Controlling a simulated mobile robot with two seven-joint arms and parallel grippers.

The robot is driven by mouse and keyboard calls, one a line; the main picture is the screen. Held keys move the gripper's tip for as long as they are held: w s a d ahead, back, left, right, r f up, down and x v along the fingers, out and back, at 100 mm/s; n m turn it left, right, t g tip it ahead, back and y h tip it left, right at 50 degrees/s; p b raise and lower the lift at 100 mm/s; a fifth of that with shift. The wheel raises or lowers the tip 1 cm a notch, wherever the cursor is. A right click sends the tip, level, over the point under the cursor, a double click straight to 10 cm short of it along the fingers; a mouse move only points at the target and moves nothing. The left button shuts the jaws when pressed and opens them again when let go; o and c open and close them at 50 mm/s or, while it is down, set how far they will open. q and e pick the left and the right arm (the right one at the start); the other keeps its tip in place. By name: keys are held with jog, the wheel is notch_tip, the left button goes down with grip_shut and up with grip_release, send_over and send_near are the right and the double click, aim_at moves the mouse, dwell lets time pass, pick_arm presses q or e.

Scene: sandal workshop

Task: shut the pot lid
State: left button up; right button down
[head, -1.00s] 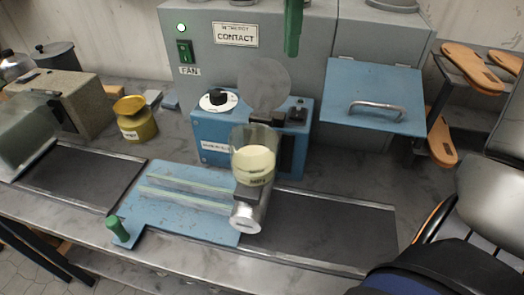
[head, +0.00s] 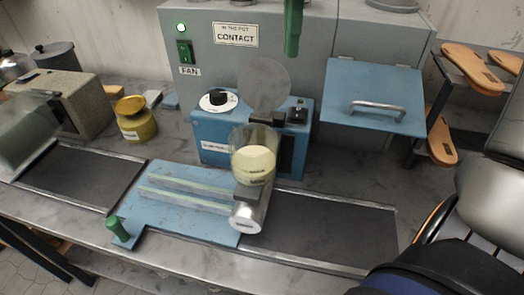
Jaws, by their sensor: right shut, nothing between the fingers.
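The clear pot (head: 253,157) holds a cream-coloured filling and stands upright on a metal fitting (head: 247,212) in front of the blue machine. The round grey lid (head: 269,84) is raised and stands on edge behind the pot's mouth, by its hinge at the machine's top, so the pot is open. My right arm (head: 488,195) is at the right edge, far from lid and pot. Its dark end (head: 509,128) is cut off by the frame edge and the fingertips do not show clearly; nothing is seen held.
The blue machine (head: 213,128) has a dial on top. A green post (head: 292,28) hangs above, near the lid. A blue hatch with a handle (head: 373,97) juts out at right. A yellow tin (head: 136,122) stands left. The dark mat (head: 320,228) right of the pot is clear.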

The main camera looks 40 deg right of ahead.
jog(key=shift+f, duration=0.1)
dwell(0.3)
jog(key=shift+f+b, duration=1.95)
jog(key=shift+f, duration=0.5)
